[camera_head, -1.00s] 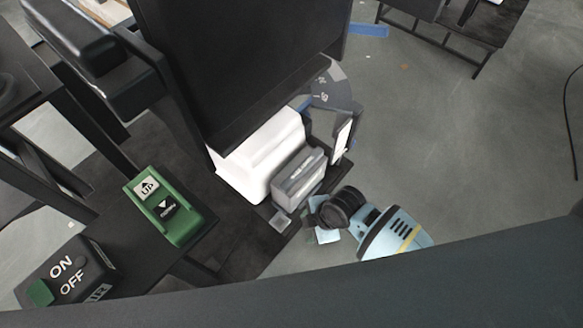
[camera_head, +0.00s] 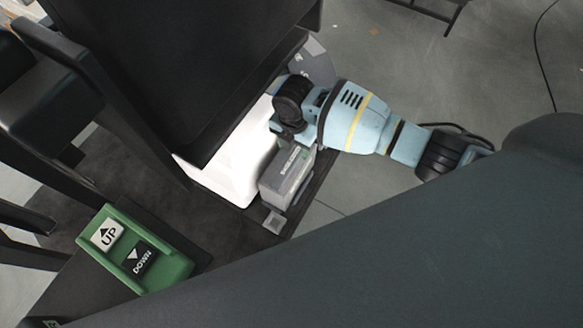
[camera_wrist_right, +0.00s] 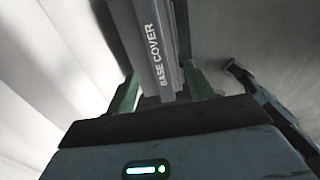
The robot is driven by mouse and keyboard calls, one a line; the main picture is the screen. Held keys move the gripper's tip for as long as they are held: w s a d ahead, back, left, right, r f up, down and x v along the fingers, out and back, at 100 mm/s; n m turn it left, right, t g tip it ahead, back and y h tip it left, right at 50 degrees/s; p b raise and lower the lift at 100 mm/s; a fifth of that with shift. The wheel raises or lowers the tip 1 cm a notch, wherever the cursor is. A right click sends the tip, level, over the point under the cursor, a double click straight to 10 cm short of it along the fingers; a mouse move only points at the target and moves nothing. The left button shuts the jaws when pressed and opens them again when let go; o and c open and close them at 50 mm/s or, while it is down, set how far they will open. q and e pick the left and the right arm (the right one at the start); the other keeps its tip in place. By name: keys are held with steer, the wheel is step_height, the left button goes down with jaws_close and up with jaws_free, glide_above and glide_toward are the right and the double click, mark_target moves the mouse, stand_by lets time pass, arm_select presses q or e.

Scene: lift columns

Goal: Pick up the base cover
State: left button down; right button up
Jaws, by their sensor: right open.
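The base cover (camera_head: 286,177) is a grey block with lettering on its top. It stands against the right side of a white housing (camera_head: 228,165) in the head view. In the right wrist view the base cover (camera_wrist_right: 150,45) reads "BASE COVER" and runs between the two green fingers. My right gripper (camera_wrist_right: 161,84) is open, with one finger on each side of the cover. Whether the fingers touch it I cannot tell. In the head view my right wrist hides the cover's far end and most of the gripper. My left gripper is out of view.
A green UP/DOWN button box (camera_head: 135,250) sits at lower left. A large black column (camera_head: 180,70) rises behind the white housing. Grey floor (camera_head: 420,75) is open on the right, with a black cable (camera_head: 541,60) on it.

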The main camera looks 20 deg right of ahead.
mark_target(291, 159)
steer(key=shift+f, duration=0.9)
steer(key=f, duration=0.1)
steer(key=f+b, duration=0.1)
steer(key=f, duration=0.2)
steer(key=shift+a+b, duration=0.3)
steer(key=shift+b, duration=0.1)
steer(key=shift+w+f, duration=0.1)
steer(key=shift+f, duration=0.45)
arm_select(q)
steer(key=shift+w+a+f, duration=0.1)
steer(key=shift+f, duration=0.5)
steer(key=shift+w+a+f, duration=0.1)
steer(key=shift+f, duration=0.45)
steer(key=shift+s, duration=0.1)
arm_select(e)
steer(key=shift+c, duration=0.3)
